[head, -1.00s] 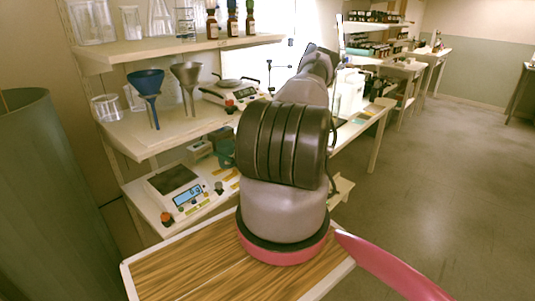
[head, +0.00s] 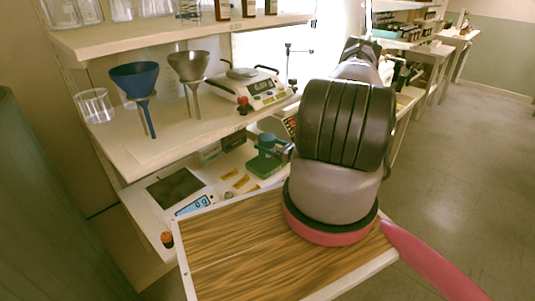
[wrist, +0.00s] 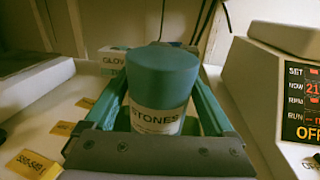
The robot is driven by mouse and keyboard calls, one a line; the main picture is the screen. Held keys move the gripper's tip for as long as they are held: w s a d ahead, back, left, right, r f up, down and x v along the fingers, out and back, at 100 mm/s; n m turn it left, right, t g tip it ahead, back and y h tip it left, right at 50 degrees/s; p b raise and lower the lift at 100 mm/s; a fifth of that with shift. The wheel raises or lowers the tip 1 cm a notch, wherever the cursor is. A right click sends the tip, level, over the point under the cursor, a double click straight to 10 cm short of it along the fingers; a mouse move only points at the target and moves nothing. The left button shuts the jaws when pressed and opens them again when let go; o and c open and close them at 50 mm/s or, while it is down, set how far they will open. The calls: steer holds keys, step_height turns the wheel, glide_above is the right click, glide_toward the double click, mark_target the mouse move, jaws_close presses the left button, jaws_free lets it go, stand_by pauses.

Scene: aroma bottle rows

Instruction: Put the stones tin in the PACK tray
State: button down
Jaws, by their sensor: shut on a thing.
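The stones tin (wrist: 160,85) is a blue-teal cylinder with a pale label reading STONES. It stands upright in the middle of the wrist view. My gripper (wrist: 163,100) has its teal fingers on either side of the tin and is shut on it. In the head view, the teal lid of what looks like the tin (head: 268,142) shows beside the green fingers, left of my arm, over the lower shelf. Whether the tin touches the shelf cannot be told. No tray marked PACK can be made out.
A scale (head: 175,188) and yellow labels (wrist: 35,162) lie left of the tin. A device with a red display (wrist: 305,100) stands close on the right. A glove box (wrist: 112,60) is behind. The upper shelf holds a blue funnel (head: 135,80) and a balance (head: 250,88).

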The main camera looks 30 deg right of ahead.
steer(key=shift+f, duration=2.05)
steer(key=shift+a+f, duration=0.1)
steer(key=shift+f, duration=0.05)
jaws_free()
steer(key=shift+s+d, duration=0.2)
steer(key=shift+s, duration=0.05)
steer(key=v, duration=1.1)
steer(key=shift+s, duration=0.25)
